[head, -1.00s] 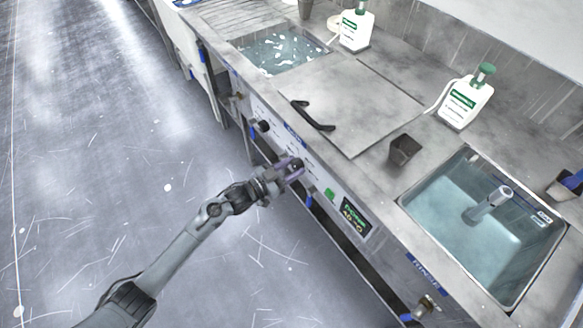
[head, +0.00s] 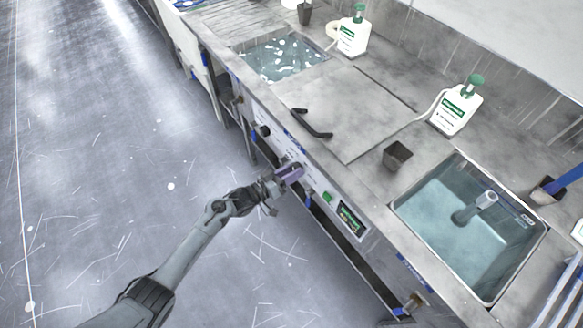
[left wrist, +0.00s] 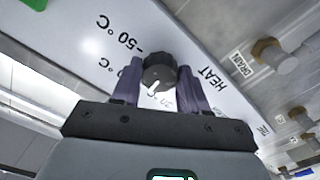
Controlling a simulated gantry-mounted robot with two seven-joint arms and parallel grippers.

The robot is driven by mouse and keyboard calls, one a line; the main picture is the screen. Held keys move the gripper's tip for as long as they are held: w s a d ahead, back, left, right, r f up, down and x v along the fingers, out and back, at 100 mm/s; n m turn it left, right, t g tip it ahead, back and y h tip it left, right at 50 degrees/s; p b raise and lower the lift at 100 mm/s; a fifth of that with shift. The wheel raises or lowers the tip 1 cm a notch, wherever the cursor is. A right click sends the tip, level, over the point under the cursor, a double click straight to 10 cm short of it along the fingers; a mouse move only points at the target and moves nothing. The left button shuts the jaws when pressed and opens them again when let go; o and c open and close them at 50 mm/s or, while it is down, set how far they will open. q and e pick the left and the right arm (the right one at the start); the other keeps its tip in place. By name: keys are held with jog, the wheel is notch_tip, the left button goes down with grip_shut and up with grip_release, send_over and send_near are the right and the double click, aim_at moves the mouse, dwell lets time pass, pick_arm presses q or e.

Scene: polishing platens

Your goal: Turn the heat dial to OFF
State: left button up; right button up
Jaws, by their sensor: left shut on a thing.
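The heat dial (left wrist: 158,72) is a dark knob with a white pointer mark, on a pale panel lettered HEAT with temperature marks in the left wrist view. My left gripper (left wrist: 160,85) has its two purple fingers on either side of the dial and is shut on it. In the head view my left gripper (head: 292,172) is at the front panel of the sink unit and its fingers hide the dial. The word OFF cannot be made out. My right gripper is not in view.
Another dark knob (head: 262,131) sits farther along the panel. A green-lettered display (head: 349,216) and a green button (head: 328,197) are right of my gripper. A black lid handle (head: 312,124) lies above on the counter. The floor at left is clear.

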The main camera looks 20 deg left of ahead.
pick_arm(q)
jog(key=shift+r+n+p, duration=0.1)
jog(key=shift+n+p, duration=2.65)
jog(key=shift+n, duration=5.55)
jog(key=o, duration=1.1)
jog(key=shift+c, duration=0.2)
jog(key=shift+s, duration=0.1)
